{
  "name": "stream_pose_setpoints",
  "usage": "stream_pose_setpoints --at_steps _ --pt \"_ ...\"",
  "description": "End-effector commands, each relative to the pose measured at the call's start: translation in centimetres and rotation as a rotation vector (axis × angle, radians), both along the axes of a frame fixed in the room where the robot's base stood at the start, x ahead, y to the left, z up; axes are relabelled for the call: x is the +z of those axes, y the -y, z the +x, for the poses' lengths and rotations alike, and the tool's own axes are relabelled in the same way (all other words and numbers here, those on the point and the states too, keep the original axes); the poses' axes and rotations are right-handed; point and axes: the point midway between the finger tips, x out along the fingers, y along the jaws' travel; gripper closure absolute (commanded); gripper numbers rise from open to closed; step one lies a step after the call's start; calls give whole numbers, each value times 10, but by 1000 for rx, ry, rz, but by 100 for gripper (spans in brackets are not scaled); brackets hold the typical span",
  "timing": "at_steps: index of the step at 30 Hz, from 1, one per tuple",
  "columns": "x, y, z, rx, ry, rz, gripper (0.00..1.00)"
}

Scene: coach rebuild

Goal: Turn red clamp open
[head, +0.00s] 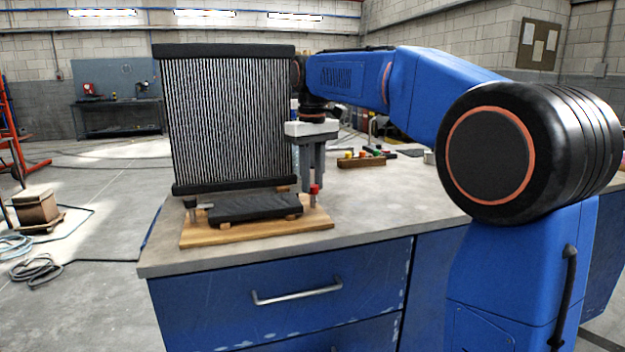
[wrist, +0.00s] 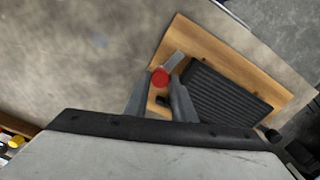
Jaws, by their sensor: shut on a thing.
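The red clamp (head: 315,191) stands at the right end of a wooden board on the bench. Its round red top (wrist: 160,77) shows in the wrist view, with a short grey bar (wrist: 174,61) pointing up and right from it. My gripper (head: 312,186) points straight down over the clamp, its grey fingers on either side of the red top. It is shut on the clamp. In the wrist view, the gripper (wrist: 160,84) hides part of the clamp's lower side. A black ribbed block (wrist: 215,94) lies on the board beside the clamp.
The wooden board (head: 240,236) also carries a black clamp (head: 190,205) at its left. A tall finned radiator (head: 228,120) stands just behind, close to my gripper's left. A wooden rack (head: 361,161) with coloured tools lies farther back. The bench top (head: 375,205) is clear to the right.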

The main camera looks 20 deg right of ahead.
Motion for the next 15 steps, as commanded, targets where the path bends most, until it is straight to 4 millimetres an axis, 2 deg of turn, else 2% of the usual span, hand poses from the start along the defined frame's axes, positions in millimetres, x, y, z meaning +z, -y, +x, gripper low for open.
stream_pose_setpoints --at_steps 6,15 --pt "1 0 0 131 2 0 99" --pt "1 0 0 222 2 0 99"
